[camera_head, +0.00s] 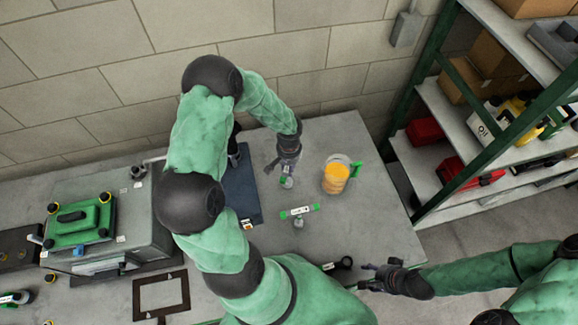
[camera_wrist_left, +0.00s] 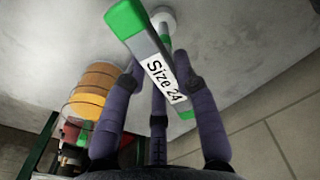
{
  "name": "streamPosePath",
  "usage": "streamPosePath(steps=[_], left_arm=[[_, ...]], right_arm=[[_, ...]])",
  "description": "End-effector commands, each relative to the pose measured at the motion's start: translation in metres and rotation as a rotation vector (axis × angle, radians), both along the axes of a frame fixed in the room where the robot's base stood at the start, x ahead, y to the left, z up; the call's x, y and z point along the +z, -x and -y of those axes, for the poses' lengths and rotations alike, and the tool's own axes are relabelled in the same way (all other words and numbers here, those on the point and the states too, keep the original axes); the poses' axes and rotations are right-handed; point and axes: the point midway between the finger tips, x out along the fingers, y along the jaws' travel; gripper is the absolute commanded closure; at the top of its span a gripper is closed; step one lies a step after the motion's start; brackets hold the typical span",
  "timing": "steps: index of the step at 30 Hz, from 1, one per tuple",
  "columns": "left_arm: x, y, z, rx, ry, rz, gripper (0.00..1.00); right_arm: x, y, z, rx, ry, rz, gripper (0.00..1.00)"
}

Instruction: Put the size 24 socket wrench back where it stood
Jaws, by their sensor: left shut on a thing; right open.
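The size 24 socket wrench (camera_wrist_left: 160,70) has green ends, a grey bar and a white label reading "Size 24" in the left wrist view. My left gripper (camera_wrist_left: 158,85) is shut on it, with fingers on both sides of the bar. A pale round part (camera_wrist_left: 163,18) shows behind the bar. In the head view my left gripper (camera_head: 286,170) is over the back of the table, with the held wrench (camera_head: 287,182) mostly hidden below it. A second green-ended wrench (camera_head: 298,212) stands nearer; its label is unreadable. My right gripper (camera_head: 380,280) is open at the table's front right edge.
A jug of orange liquid (camera_head: 335,178) stands to the right of my left gripper. A dark blue mat (camera_head: 241,190) lies to its left, partly behind my arm. A black ring-ended tool (camera_head: 343,263) lies at the front. The table's right side (camera_head: 385,215) is clear; shelves (camera_head: 440,170) stand beyond.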

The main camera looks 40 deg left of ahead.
Motion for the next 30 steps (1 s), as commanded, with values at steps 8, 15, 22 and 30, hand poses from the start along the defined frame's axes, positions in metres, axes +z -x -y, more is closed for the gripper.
streamPosePath(steps=[8,15,22,30], left_arm=[[-0.0053,-0.0006,-0.0003,0.000,0.000,0.001,0.52],[-0.0053,-0.0002,-0.0001,0.000,0.000,0.001,0.44],[-0.0057,0.0002,0.0002,0.000,0.000,-0.001,0.16],[-0.0049,0.0001,0.0000,0.000,0.000,0.000,0.16]], right_arm=[[-0.0062,0.0000,0.0000,0.000,0.000,0.000,0.45],[-0.0059,0.0000,0.0000,0.000,0.000,0.000,0.45],[-0.0059,-0.0001,0.0001,0.000,0.000,0.000,0.45],[-0.0055,0.0000,0.0000,0.000,0.000,0.000,0.45]])
